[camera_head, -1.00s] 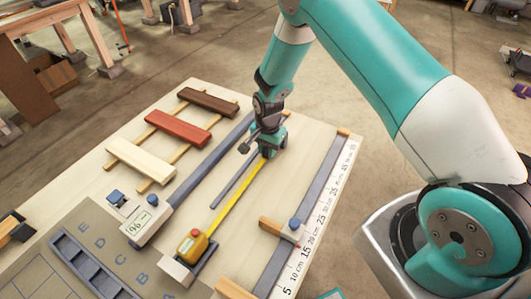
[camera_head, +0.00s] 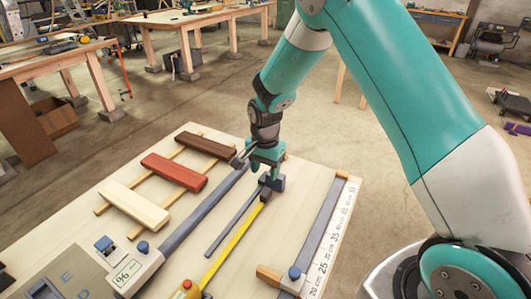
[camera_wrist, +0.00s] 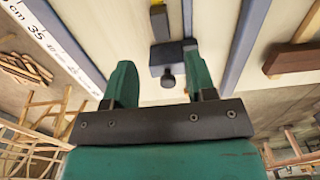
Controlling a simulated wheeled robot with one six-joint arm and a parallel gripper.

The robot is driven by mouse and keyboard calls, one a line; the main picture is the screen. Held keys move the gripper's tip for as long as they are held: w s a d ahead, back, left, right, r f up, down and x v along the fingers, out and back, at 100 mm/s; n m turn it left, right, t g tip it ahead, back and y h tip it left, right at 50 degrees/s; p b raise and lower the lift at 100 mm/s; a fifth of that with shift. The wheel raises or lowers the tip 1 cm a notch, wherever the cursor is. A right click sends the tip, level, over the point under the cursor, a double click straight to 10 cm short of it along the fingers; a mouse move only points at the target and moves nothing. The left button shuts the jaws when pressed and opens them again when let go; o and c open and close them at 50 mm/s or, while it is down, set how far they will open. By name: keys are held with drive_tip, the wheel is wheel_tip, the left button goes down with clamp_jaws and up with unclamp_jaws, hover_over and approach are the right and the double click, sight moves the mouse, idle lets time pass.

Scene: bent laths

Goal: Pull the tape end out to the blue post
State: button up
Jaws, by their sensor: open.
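The yellow tape (camera_head: 233,240) is drawn out in a straight line along the board from its yellow case with a red button (camera_head: 186,289), which is cut by the bottom edge. Its dark end (camera_head: 265,195) lies right against a dark blue-grey block with a round knob, seemingly the blue post (camera_head: 277,184). In the wrist view the tape end (camera_wrist: 159,22) sits close to the post block (camera_wrist: 160,58); whether they touch is unclear. My gripper (camera_head: 267,164) is open and empty, above the post, its fingers on either side of it in the wrist view.
A thin grey bar (camera_head: 230,222) lies beside the tape. White, red and brown laths (camera_head: 174,172) lie at left, beside a long grey rail (camera_head: 205,208).

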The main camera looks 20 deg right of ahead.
wheel_tip(320, 180, up, 8)
drive_tip(key=b, duration=0.1)
drive_tip(key=shift+f, duration=0.25)
drive_tip(key=shift+c, duration=0.2)
